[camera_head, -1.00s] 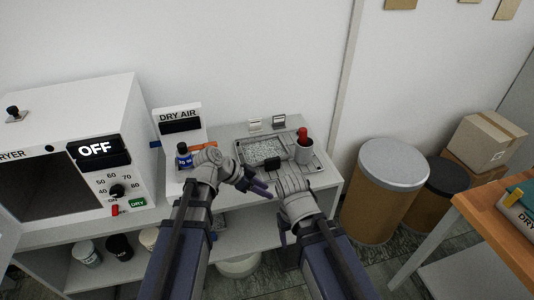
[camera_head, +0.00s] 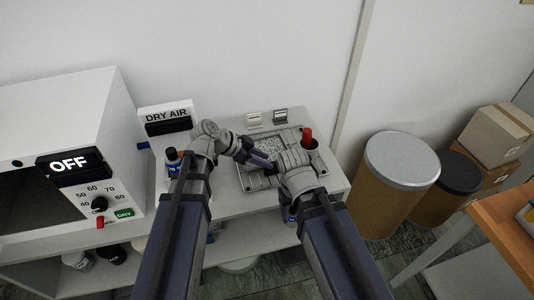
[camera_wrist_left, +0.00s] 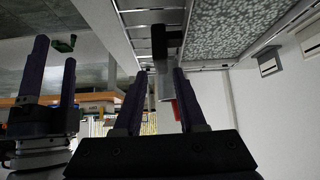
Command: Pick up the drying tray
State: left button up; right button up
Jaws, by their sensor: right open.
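The drying tray (camera_head: 245,181) is a grey wire-mesh tray of pale granules on the white bench top. A black handle (camera_wrist_left: 159,42) sits at its edge. My left gripper (camera_head: 265,161) is over the tray's near side. In the left wrist view its purple fingers (camera_wrist_left: 160,76) are apart, with the handle just ahead of the tips; whether they straddle it is unclear. My right gripper (camera_wrist_left: 52,65) shows open and empty in the left wrist view. In the head view, my right arm hides part of the tray's right side.
A dryer (camera_head: 62,120) reading OFF stands left. A DRY AIR unit (camera_head: 166,117), a blue bottle (camera_head: 173,162) and a cup with a red-topped item (camera_head: 308,137) are near the tray. Drums (camera_head: 400,185) and boxes (camera_head: 493,136) stand right, beside a wooden table (camera_head: 505,225).

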pick_arm(q)
jog(key=shift+b+x, duration=2.9)
jog(key=shift+x, duration=1.05)
jog(key=shift+w+a, duration=0.1)
grip_shut()
